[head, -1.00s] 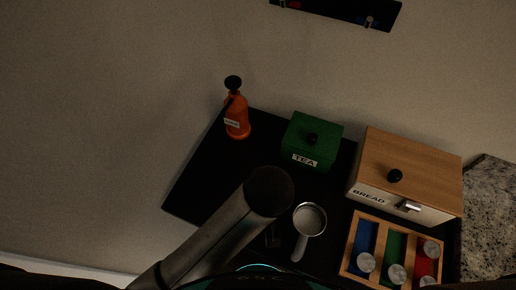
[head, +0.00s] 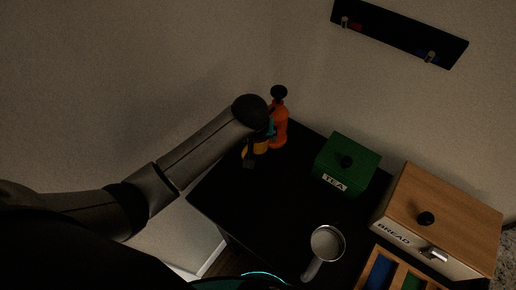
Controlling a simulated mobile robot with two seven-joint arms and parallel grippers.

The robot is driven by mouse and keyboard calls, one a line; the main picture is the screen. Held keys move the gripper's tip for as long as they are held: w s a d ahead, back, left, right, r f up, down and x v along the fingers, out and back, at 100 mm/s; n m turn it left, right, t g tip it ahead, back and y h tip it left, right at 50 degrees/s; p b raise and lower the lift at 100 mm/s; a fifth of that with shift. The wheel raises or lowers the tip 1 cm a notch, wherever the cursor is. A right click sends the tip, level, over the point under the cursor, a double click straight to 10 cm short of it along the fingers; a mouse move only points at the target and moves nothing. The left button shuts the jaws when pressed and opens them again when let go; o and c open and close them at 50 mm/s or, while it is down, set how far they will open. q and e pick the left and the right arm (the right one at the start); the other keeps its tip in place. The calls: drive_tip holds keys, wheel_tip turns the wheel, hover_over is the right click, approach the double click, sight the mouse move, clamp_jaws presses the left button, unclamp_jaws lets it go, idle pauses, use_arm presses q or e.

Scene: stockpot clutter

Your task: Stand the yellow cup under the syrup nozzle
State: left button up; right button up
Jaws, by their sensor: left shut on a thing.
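The orange syrup bottle (head: 280,126) with a black pump top stands at the back left corner of the black counter. My left gripper (head: 259,148) is beside it on its left, shut on the yellow cup (head: 261,147). Only a small part of the cup shows below my wrist. The gripper and my arm hide much of the cup and part of the bottle. I cannot tell whether the cup touches the counter or is under the nozzle. My right gripper is not in view.
A green tea box (head: 347,164) stands right of the bottle. A wooden bread box (head: 444,215) is farther right. A metal strainer or scoop (head: 326,243) lies in front, beside a divided tray (head: 365,272). The black counter (head: 258,205) is clear between.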

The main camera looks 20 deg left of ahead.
sight(259, 145)
use_arm(q)
wheel_tip(259, 145, down, 3)
drive_tip(key=shift+s+d+f, duration=0.1)
drive_tip(key=shift+s, duration=0.05)
wheel_tip(259, 145, down, 3)
drive_tip(key=shift+f+b, duration=0.1)
drive_tip(key=shift+b, duration=0.3)
drive_tip(key=shift+w+f, duration=0.15)
drive_tip(key=shift+w, duration=0.1)
drive_tip(key=shift+w+a+f, duration=0.1)
drive_tip(key=shift+a+f, duration=0.05)
drive_tip(key=shift+a, duration=0.1)
drive_tip(key=o, duration=1.3)
drive_tip(key=shift+f, duration=0.15)
